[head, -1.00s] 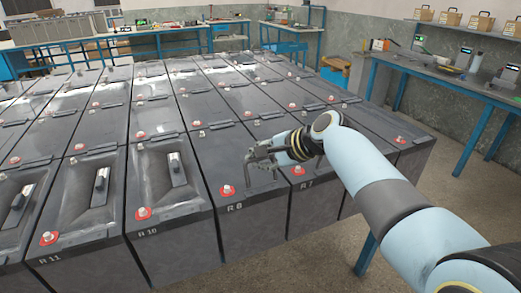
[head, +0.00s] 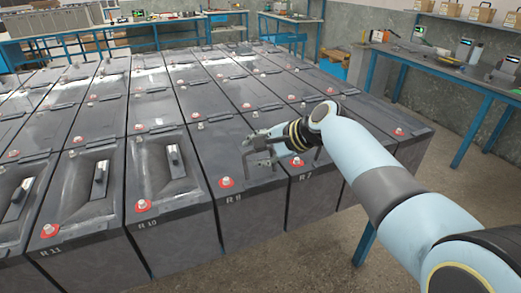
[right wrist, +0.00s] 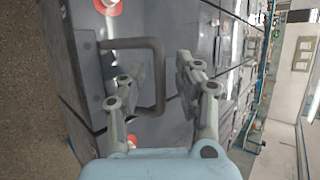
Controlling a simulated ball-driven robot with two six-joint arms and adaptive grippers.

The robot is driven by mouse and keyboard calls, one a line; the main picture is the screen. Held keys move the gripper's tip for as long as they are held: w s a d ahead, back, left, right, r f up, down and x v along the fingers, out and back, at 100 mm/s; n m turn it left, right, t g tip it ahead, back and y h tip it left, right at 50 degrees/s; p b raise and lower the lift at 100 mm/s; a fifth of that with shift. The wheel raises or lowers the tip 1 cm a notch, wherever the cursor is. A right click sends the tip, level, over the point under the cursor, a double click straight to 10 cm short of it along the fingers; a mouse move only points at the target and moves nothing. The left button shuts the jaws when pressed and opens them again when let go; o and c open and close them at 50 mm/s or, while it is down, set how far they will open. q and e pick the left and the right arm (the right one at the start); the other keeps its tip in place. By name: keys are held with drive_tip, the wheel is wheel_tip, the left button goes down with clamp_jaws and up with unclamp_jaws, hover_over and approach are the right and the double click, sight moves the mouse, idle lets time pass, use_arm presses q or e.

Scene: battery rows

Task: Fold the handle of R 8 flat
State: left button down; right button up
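Battery R 8 (head: 232,217) is a dark grey case in the front row, with its label on the front face and a red-ringed terminal on top. Its handle (head: 246,166) is a dark U-shaped bar, raised from the lid. My right gripper (head: 260,138) is at this handle. In the right wrist view the handle (right wrist: 160,75) stands out from its mount, and its crossbar lies between the two open fingers (right wrist: 160,72), with gaps visible. The fingers partly hide the handle in the head view. My left gripper is not in view.
Battery R 7 (head: 310,200) stands close on the right, and R 10 (head: 172,235), with a recessed top, on the left. More batteries fill the rows behind. A blue-framed workbench (head: 445,72) with tools stands at the right; floor is free between.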

drive_tip(key=v, duration=1.2)
drive_tip(key=shift+f, duration=0.1)
